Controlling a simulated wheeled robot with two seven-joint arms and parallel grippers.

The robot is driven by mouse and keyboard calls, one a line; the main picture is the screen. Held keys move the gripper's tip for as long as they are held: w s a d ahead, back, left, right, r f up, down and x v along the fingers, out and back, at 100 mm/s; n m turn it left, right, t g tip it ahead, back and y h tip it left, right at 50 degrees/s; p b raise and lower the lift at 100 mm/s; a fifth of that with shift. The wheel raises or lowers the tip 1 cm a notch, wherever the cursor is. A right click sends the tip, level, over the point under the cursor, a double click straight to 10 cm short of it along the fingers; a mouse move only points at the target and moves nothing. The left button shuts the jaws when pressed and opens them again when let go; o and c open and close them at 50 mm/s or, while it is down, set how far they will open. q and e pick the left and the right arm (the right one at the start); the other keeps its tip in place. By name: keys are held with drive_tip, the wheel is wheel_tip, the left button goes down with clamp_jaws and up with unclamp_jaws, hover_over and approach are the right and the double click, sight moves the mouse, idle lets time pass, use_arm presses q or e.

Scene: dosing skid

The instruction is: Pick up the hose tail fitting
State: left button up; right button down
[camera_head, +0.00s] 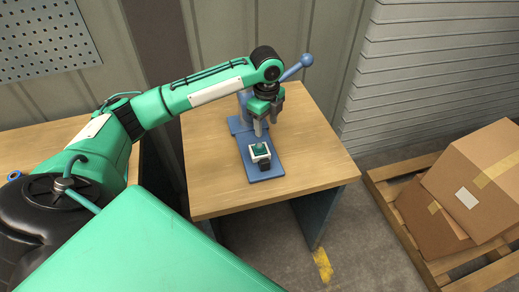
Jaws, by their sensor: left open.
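My left gripper (267,119) points down over the blue bench device (265,171) on the wooden table. Its two fingers are apart and nothing shows between them. A small green piece (259,148) sits in a white square holder on a dark block at the front of the device, just below and in front of the fingers. I cannot tell whether this piece is the hose tail fitting; no other clear fitting shows. The gripper and forearm hide part of the device's upright. My right gripper is not in view.
A blue lever with a ball end (307,60) sticks out behind my left wrist. The wooden table (315,150) is bare around the device. Cardboard boxes (484,170) lie on a pallet at the right. Another wooden surface (40,143) is at the left.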

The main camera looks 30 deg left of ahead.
use_arm(q)
wheel_tip(320, 180, up, 2)
drive_tip(key=a, duration=0.2)
drive_tip(key=p, duration=0.1)
hover_over(260, 145)
wheel_tip(260, 145, down, 8)
drive_tip(key=shift+r, duration=0.15)
drive_tip(key=shift+f+p, duration=0.5)
drive_tip(key=shift+f, duration=0.05)
wheel_tip(260, 145, down, 4)
drive_tip(key=shift+a+r+p, duration=0.15)
drive_tip(key=shift+r+p, duration=0.05)
drive_tip(key=shift+p, duration=0.35)
drive_tip(key=shift+f, duration=0.35)
drive_tip(key=shift+c, duration=0.4)
drive_tip(key=c, duration=1)
